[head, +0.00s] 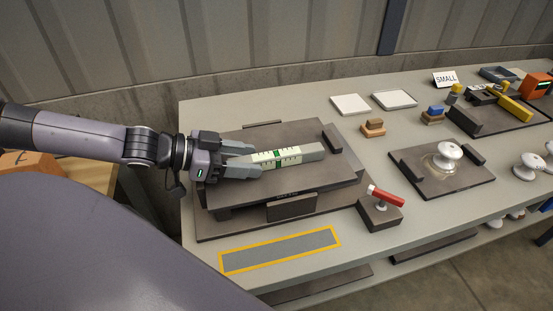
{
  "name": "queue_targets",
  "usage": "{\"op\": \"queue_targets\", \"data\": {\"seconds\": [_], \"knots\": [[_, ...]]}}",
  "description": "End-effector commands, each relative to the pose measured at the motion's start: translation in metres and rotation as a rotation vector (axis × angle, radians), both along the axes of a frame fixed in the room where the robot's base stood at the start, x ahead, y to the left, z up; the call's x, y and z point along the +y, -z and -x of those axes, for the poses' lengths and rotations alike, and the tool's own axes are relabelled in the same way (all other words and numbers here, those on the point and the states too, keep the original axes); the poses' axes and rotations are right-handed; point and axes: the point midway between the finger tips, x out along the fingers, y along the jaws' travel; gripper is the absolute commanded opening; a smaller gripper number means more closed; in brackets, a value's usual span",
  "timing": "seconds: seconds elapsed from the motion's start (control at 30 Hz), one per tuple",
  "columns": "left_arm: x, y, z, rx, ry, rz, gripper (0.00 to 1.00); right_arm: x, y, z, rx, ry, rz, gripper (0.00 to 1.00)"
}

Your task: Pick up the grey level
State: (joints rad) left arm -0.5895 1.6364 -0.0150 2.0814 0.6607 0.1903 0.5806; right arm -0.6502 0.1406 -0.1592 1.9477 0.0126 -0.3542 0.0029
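The grey level (312,152) is a long bar with a pale, marked face and green bands. It lies on the dark raised plate (310,178) at the left of the bench, in the head view. My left gripper (259,160) is at the level's left end, with its two grey fingers apart, one on the far side and one on the near side. I cannot see clearly whether the fingers touch the level. My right gripper is not in view.
A red-handled lever on a dark block (380,208) stands right of the plate. A yellow-bordered grey strip (280,249) lies in front. White insulators (448,152), a brown-topped block (373,127) and white tiles (350,104) are farther right. A corrugated wall (250,40) stands behind.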

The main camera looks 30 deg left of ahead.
Motion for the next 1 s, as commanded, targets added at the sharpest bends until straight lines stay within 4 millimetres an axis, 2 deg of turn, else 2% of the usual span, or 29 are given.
{"op": "queue_targets", "data": {"seconds": [0.03, 0.13, 0.57, 0.9, 1.0], "knots": [[0.000, 0.000, 0.000, 0.000, 0.000, 0.000, 0.34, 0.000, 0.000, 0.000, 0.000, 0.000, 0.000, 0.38], [0.000, 0.000, 0.000, 0.000, 0.000, 0.000, 0.01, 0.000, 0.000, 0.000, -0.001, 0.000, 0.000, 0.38], [0.000, -0.006, 0.000, -0.003, 0.001, 0.002, 0.00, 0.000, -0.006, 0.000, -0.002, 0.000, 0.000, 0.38], [0.000, -0.038, -0.001, -0.005, 0.002, 0.002, 0.00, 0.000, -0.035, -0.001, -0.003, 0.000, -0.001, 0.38], [-0.001, -0.040, -0.001, -0.007, 0.005, 0.001, 0.00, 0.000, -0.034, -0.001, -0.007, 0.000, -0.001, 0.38]]}}
